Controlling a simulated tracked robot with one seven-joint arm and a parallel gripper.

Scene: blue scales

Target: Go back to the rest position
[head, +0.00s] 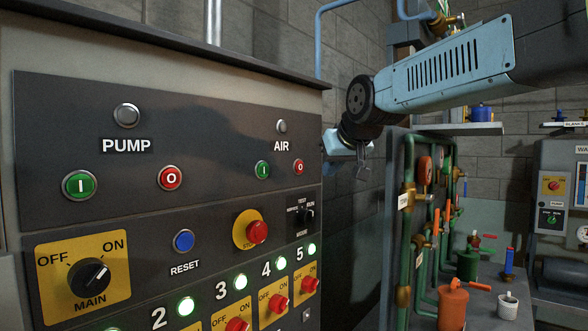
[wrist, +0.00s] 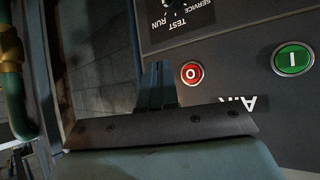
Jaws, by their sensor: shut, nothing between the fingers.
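My gripper (head: 363,168) hangs at the end of my arm, just right of the control panel's (head: 130,231) right edge and near the AIR buttons. It is small and partly in shadow in the head view. In the wrist view my gripper's dark fingers (wrist: 156,84) are together with nothing between them. They are in front of the panel's edge, beside the red AIR "O" button (wrist: 192,73). I cannot tell the exact gap, and no contact is visible. The green AIR "I" button (wrist: 293,59) is farther right.
Green pipes with valves (head: 407,200) stand right of and below my gripper; a pipe (wrist: 14,80) also shows at the wrist view's left. Numbered lamps (head: 240,282) glow green.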

